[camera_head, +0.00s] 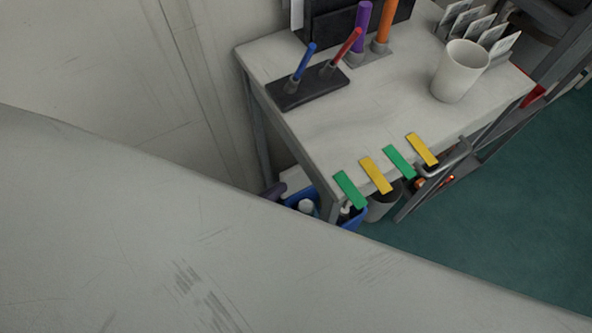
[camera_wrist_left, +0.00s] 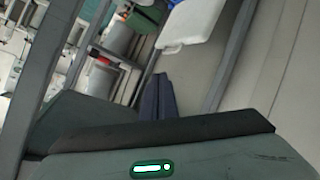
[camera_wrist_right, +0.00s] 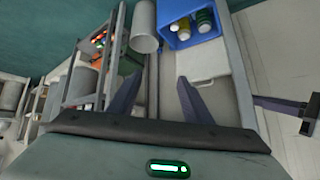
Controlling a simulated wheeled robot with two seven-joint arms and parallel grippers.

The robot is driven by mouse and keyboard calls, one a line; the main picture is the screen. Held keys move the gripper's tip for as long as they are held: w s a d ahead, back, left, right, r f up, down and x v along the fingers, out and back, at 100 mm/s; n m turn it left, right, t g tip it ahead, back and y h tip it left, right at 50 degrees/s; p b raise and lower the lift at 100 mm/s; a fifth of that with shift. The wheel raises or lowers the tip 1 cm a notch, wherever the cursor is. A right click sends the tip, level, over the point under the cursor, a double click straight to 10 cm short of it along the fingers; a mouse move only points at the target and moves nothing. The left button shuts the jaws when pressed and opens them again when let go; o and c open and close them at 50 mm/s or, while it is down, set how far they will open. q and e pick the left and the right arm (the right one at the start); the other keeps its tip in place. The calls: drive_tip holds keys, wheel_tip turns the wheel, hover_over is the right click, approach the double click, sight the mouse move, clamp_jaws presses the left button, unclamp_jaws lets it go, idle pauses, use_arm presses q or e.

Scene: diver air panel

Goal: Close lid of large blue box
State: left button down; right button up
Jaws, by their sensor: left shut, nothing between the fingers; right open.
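The blue box (camera_wrist_right: 183,30) stands open under the table, with several bottles inside. In the head view only part of the blue box (camera_head: 354,219) shows. A pale panel that looks like its lid (camera_wrist_right: 202,62) adjoins it, swung open; this panel also shows in the left wrist view (camera_wrist_left: 190,22). My left gripper (camera_wrist_left: 157,80) is shut and empty, its tips a little short of the panel. In the head view the dark tip of my left gripper (camera_head: 273,190) seems to show beside the box. My right gripper (camera_wrist_right: 158,92) is open and empty, below the box in its view.
A table (camera_head: 330,130) with upright levers, a white cup (camera_head: 460,70) and coloured tags stands over the box. A grey cylinder (camera_wrist_right: 144,28) stands beside the box. A wall (camera_head: 110,90) is close on the left. A large pale surface hides the lower head view.

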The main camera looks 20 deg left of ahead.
sight(295, 166)
use_arm(q)
drive_tip(key=w+a+f+n+t+h+b, duration=0.2)
drive_tip(key=w+a+f+n+t+b, duration=0.5)
drive_tip(key=f+b, duration=0.65)
drive_tip(key=w+d+r+n+g+b, duration=0.1)
drive_tip(key=w+r+b, duration=0.1)
drive_tip(key=w, duration=0.4)
drive_tip(key=w+d+r+b, duration=0.1)
drive_tip(key=w+d+b, duration=0.15)
drive_tip(key=w, duration=0.25)
drive_tip(key=shift+s+d+f, duration=0.2)
drive_tip(key=shift+s+d, duration=0.4)
drive_tip(key=shift+s, duration=0.1)
drive_tip(key=shift+s+d+f, duration=0.15)
drive_tip(key=shift+s+d, duration=0.4)
drive_tip(key=shift+s, duration=0.1)
use_arm(e)
drive_tip(key=a+f+g, duration=0.1)
drive_tip(key=a+f, duration=0.1)
drive_tip(key=f, duration=0.5)
drive_tip(key=w+a+f+n+y, duration=0.1)
drive_tip(key=a+f, duration=0.1)
drive_tip(key=f, duration=0.5)
drive_tip(key=shift+a+g, duration=0.35)
drive_tip(key=shift+g, duration=0.05)
use_arm(q)
drive_tip(key=shift+b, duration=0.3)
use_arm(e)
drive_tip(key=shift+d+f, duration=0.1)
